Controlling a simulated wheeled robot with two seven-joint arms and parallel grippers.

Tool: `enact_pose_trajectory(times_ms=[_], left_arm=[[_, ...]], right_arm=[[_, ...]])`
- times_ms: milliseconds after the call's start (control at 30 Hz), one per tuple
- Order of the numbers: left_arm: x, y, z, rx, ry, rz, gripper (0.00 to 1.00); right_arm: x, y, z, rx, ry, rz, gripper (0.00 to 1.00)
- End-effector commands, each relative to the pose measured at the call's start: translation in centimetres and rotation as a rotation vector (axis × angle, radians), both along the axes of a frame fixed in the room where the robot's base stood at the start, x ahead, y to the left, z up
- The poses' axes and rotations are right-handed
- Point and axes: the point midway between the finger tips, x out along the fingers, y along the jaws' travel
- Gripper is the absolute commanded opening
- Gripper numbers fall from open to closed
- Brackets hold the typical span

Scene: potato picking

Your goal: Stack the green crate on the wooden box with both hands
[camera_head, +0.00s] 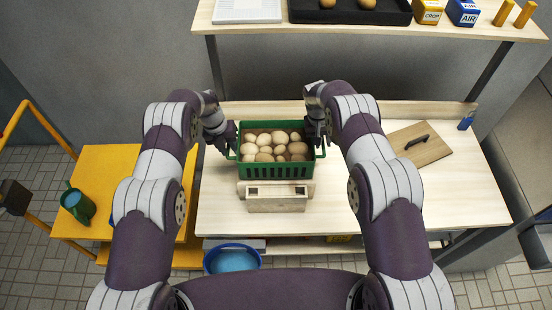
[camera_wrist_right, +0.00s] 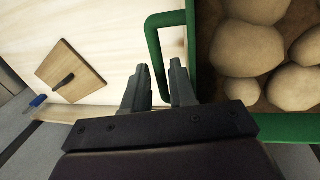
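The green crate (camera_head: 275,171) stands on the table behind the wooden box and is full of potatoes (camera_head: 265,140). The wooden box (camera_head: 277,204) is on the table just in front of the crate, with dark openings in its top. My right gripper (camera_head: 320,143) is at the crate's right handle. In the right wrist view its two fingers (camera_wrist_right: 160,77) stand apart on either side of the green handle (camera_wrist_right: 154,48), with slight gaps visible. My left gripper (camera_head: 229,150) is at the crate's left handle; its fingers are too small and dark to tell their opening.
A shelf (camera_head: 400,32) with trays and boxes is at the back. A yellow cart (camera_head: 105,165) with a green mug stands left. A blue bucket (camera_head: 232,262) is below the table front.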

Motion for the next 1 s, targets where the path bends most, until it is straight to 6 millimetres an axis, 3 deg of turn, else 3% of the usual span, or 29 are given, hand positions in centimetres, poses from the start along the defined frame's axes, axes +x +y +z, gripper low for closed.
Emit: enact_pose_trajectory(times_ms=[567, 1000], left_arm=[[0.2, -0.1, 0.5, -0.002, -0.004, 0.000, 0.43], [0.3, 1.4, 7.3, -0.001, -0.001, -0.001, 0.43]], right_arm=[[0.1, 0.2, 0.2, 0.003, -0.003, 0.001, 0.38], [0.1, 0.1, 0.1, 0.002, -0.003, 0.001, 0.38]])
